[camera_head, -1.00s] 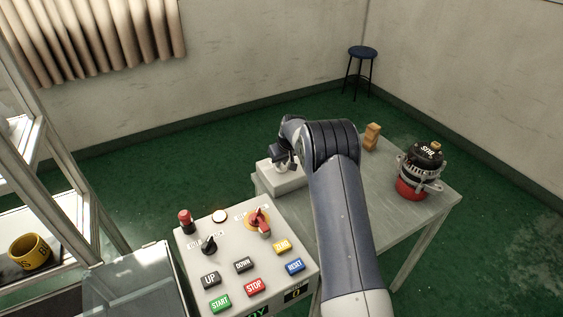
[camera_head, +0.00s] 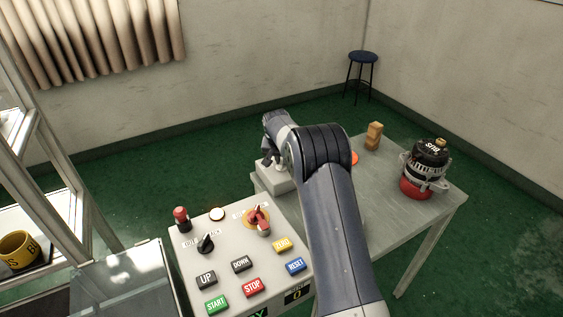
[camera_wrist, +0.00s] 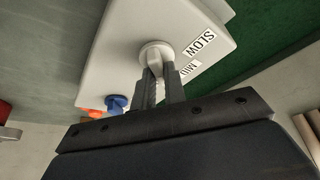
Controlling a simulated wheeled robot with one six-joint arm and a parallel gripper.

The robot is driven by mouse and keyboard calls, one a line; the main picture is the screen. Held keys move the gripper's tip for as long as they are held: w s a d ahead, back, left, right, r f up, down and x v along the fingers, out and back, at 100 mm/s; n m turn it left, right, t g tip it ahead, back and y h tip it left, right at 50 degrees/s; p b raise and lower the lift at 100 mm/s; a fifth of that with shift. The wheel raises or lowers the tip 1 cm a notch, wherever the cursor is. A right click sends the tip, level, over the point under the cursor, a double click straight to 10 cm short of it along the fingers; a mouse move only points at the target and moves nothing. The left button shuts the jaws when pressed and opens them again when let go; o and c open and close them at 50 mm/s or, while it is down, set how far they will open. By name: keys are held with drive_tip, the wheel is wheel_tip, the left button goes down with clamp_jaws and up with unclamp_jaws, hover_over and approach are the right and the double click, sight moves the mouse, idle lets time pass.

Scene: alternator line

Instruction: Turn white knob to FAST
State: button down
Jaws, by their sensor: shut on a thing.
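The white knob (camera_wrist: 155,50) sits on a light grey box (camera_wrist: 115,50) in the wrist view. My gripper (camera_wrist: 160,75) is shut on the knob, with one dark finger on each side. The labels SLOW (camera_wrist: 194,48) and MID (camera_wrist: 190,70) show to the right of the knob. A FAST label is not visible. In the head view the box (camera_head: 272,180) stands at the near left corner of the grey table, and my arm hides the knob.
A blue button (camera_wrist: 116,103) and an orange part (camera_wrist: 92,112) lie close to the fingers. A control panel (camera_head: 222,262) with buttons and switches stands in front of the table (camera_head: 400,215).

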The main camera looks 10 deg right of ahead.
drive_tip(key=shift+m, duration=0.3)
drive_tip(key=c, duration=1.5)
unclamp_jaws()
drive_tip(key=shift+o, duration=0.2)
drive_tip(key=shift+r, duration=0.1)
drive_tip(key=b+v, duration=0.1)
drive_tip(key=v, duration=0.9)
drive_tip(key=shift+a+r+b, duration=0.15)
drive_tip(key=shift+r+b, duration=0.15)
drive_tip(key=shift+f, duration=0.1)
drive_tip(key=p+x, duration=0.1)
drive_tip(key=x, duration=0.9)
drive_tip(key=shift+f+p, duration=0.3)
drive_tip(key=shift+f, duration=0.05)
